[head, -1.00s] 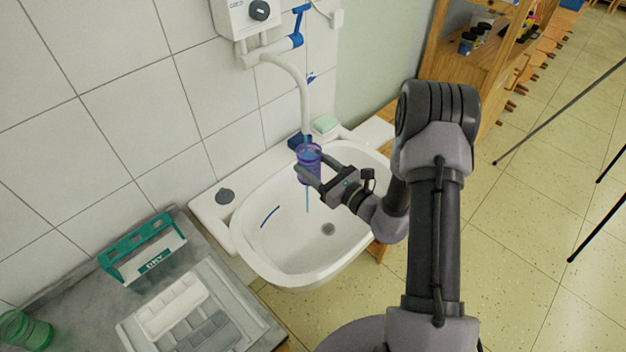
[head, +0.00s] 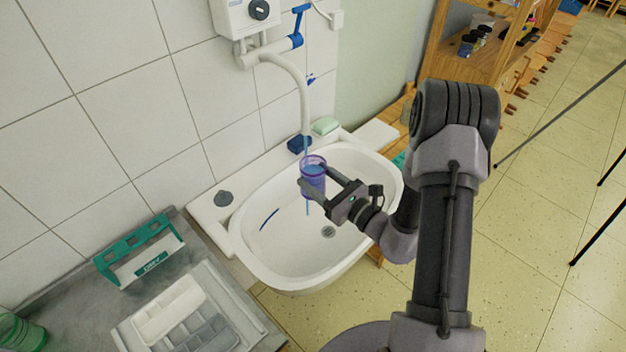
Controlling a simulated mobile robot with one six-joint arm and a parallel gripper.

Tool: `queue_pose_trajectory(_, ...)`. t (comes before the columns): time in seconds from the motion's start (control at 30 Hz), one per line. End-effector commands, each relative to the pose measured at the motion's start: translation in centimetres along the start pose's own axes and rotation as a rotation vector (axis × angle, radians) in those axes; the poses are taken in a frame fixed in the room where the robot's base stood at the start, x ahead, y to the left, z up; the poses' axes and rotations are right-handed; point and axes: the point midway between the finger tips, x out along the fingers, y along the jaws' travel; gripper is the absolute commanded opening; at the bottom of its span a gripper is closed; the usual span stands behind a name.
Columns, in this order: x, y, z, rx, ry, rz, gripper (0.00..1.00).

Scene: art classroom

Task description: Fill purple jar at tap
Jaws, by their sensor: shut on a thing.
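A translucent purple jar (head: 313,178) is held upright over the white sink basin (head: 270,262) in the head view. My gripper (head: 316,188) is shut on the jar from the right, with one finger on each side. The white tap spout (head: 303,100) curves down above the jar. A thin blue stream of water runs from the spout into the jar mouth. Blue shows inside the jar, but the level is hard to read. A blue streak shows below the jar.
A green-labelled rack (head: 140,250) and a white-and-grey tray (head: 170,310) stand on the counter left of the sink. A green jar (head: 22,332) is at the lower left. A dark blue sponge (head: 298,144) and green soap (head: 325,125) lie on the sink's back rim. A wooden shelf (head: 475,60) stands right.

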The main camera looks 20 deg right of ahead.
Motion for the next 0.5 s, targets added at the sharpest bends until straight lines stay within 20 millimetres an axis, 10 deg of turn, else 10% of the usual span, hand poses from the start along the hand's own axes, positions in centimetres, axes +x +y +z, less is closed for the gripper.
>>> queue_pose_trajectory(0.5, -4.3, 2.4, -0.3, 0.0, 0.0, -0.002, 0.16)
